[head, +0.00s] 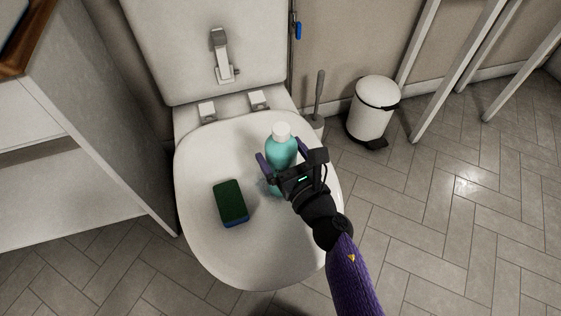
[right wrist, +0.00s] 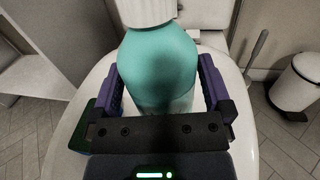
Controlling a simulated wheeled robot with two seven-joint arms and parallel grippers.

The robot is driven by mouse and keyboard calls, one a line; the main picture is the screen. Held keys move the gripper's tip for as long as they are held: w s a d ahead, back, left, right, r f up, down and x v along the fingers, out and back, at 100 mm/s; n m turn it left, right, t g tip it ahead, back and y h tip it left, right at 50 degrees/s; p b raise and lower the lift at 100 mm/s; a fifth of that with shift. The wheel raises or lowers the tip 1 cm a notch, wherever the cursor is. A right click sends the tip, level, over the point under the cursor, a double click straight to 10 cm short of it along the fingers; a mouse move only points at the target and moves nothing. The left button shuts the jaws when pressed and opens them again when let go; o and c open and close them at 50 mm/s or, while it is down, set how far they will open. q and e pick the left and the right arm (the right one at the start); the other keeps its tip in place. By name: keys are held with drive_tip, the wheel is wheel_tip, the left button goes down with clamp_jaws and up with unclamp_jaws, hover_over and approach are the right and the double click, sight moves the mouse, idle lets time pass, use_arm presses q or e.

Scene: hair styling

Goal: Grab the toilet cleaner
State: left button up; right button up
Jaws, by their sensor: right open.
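The toilet cleaner is a teal bottle (head: 280,150) with a white cap, standing upright on the closed white toilet lid (head: 225,260). In the right wrist view the bottle (right wrist: 160,65) fills the middle, between the two purple fingers. My right gripper (head: 276,166) is open around the bottle, one finger on each side. Whether the fingers touch it I cannot tell. The lower part of the bottle is partly hidden by the gripper. My left gripper is not in view.
A green and blue sponge (head: 231,202) lies on the lid left of the bottle. A toilet brush (head: 319,100) and a white pedal bin (head: 373,110) stand on the right. A white cabinet (head: 95,130) is on the left.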

drive_tip(key=shift+w+a, duration=0.15)
drive_tip(key=shift+w, duration=0.1)
clamp_jaws()
